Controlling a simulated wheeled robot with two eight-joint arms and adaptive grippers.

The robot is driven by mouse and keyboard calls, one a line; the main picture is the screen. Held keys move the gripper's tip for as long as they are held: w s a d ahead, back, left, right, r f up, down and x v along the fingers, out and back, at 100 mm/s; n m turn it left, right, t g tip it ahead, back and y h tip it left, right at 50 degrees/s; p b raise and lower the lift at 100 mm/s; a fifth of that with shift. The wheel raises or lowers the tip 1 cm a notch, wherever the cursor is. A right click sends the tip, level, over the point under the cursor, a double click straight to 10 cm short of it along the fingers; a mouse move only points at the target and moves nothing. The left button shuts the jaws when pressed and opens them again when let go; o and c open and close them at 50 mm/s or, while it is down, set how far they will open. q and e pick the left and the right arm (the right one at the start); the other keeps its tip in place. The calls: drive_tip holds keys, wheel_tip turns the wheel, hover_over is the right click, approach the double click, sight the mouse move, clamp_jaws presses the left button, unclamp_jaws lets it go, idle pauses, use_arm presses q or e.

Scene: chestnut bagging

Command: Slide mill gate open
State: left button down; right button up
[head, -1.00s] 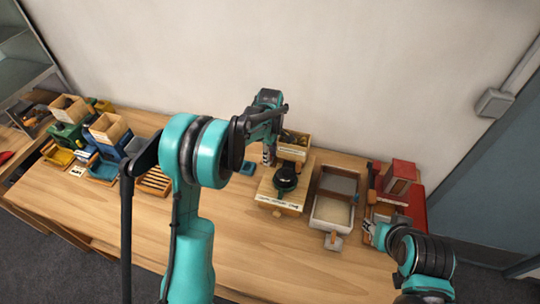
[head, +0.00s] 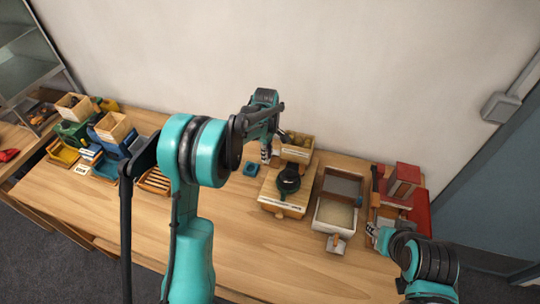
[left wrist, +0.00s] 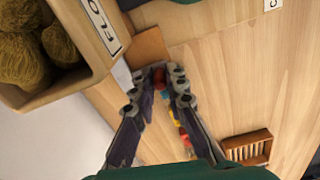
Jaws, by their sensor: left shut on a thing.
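The mill (head: 289,180) is a dark round body on a light wooden board, with a wooden hopper box (head: 298,148) behind it. In the left wrist view the box (left wrist: 88,62) is full of brown rounded pieces and has a partly seen label. A flat brown wooden piece (left wrist: 150,46), seemingly the gate, sticks out beside the box. My left gripper (head: 266,155) is left of the box. Its fingers (left wrist: 158,80) are shut on a small red-brown knob (left wrist: 159,74) at that piece's end. My right gripper (head: 371,231) is low at the right; its fingers are too small to read.
A tray with a mesh part (head: 335,213) stands right of the mill, with a red box (head: 404,180) beyond it. A small blue block (head: 250,168) lies left of the mill. Coloured bins and a slatted wooden rack (head: 155,181) are at the left. The front table is clear.

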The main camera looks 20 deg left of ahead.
use_arm(q)
drive_tip(key=c, duration=1.5)
unclamp_jaws()
drive_tip(key=shift+a, duration=0.3)
drive_tip(key=shift+c, duration=0.2)
drive_tip(key=shift+d, duration=0.1)
drive_tip(key=shift+r, duration=0.2)
wheel_tip(320, 180, up, 12)
drive_tip(key=shift+f, duration=0.2)
